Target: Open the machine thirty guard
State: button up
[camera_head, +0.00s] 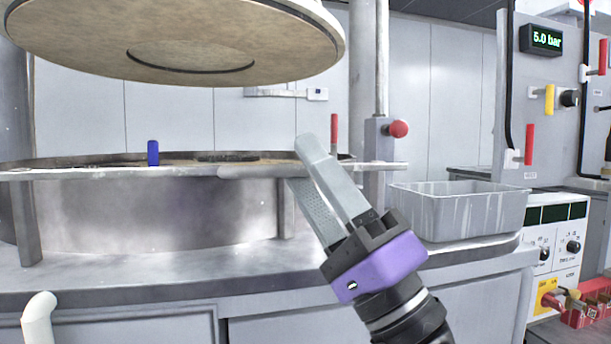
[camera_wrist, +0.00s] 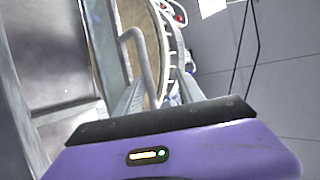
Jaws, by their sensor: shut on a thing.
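The machine has a round steel tub (camera_head: 150,215) with a flat rim, and a large round upper platen (camera_head: 90,55) hangs above it. I read no number thirty on it, and cannot tell for sure which part is the guard. My gripper (camera_head: 305,160), with a purple body and grey fingers, reaches up to the tub's right front edge. In the wrist view, a bent grey bar handle (camera_wrist: 139,48) runs down between the fingers, in front of the curved platen edge. The fingers are shut on this handle; the grip itself is largely hidden by the gripper body.
A grey plastic bin (camera_head: 460,212) stands on the counter to the right of my gripper. A post with a red knob (camera_head: 398,128) rises behind it. A blue peg (camera_head: 153,153) stands at the tub's rim. A control panel (camera_head: 560,230) stands at far right.

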jog(key=s+d+f+b, duration=0.1)
jog(key=d+f+b, duration=0.2)
jog(key=f+b, duration=0.4)
jog(key=shift+d, duration=0.25)
dwell(0.4)
jog(key=shift+s, duration=0.1)
